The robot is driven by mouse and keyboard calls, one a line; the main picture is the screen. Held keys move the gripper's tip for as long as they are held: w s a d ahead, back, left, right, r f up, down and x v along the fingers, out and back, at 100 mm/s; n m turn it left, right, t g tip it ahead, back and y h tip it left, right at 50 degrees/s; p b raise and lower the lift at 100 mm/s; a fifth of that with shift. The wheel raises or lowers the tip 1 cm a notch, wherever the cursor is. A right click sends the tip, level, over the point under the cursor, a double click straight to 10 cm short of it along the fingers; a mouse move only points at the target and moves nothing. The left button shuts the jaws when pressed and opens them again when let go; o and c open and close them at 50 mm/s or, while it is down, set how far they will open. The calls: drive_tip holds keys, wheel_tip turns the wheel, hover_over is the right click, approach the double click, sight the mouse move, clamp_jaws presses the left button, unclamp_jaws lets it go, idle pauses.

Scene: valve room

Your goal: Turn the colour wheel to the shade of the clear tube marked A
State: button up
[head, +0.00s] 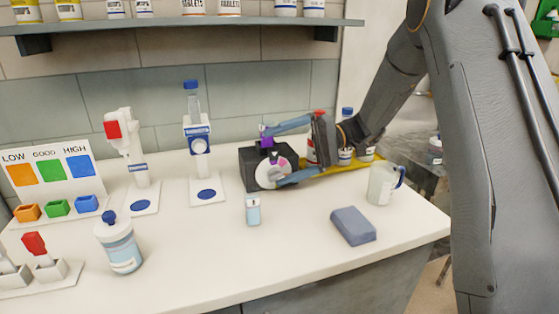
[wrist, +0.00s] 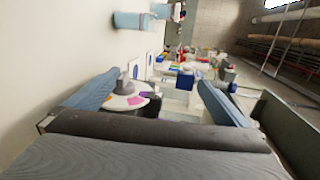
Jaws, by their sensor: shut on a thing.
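The colour wheel (head: 268,176) is a pale disc with coloured patches on the front of a black box (head: 250,158). Its orange, purple and magenta patches and a grey knob show in the wrist view (wrist: 125,100). My gripper (head: 271,158) reaches in from the right, one blue finger above and one below, and is shut on the wheel; the exact contact is hard to see. A purple piece (head: 266,139) shows at the box top by the upper finger, perhaps a tube. A small clear tube with pale blue content (head: 253,210) stands in front. No mark A is readable.
Behind my gripper are a yellow tray (head: 342,166) and small bottles. A mug (head: 383,184) and a blue-grey block (head: 353,225) are at the right. Two dispensers, a LOW/GOOD/HIGH board (head: 50,168) and a bottle (head: 120,247) are at the left. The front middle counter is clear.

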drive_tip(key=shift+w+d+r, duration=0.1)
drive_tip(key=shift+d+r, duration=0.25)
drive_tip(key=shift+r, duration=0.2)
drive_tip(key=shift+s+d+r, duration=0.15)
drive_tip(key=shift+s, duration=0.05)
drive_tip(key=shift+d, duration=0.25)
drive_tip(key=c, duration=1.4)
drive_tip(key=v, duration=0.7)
drive_tip(key=shift+d+f+b, duration=0.25)
drive_tip(key=shift+d+b, duration=0.05)
drive_tip(key=shift+d, duration=0.15)
drive_tip(key=shift+w, duration=0.1)
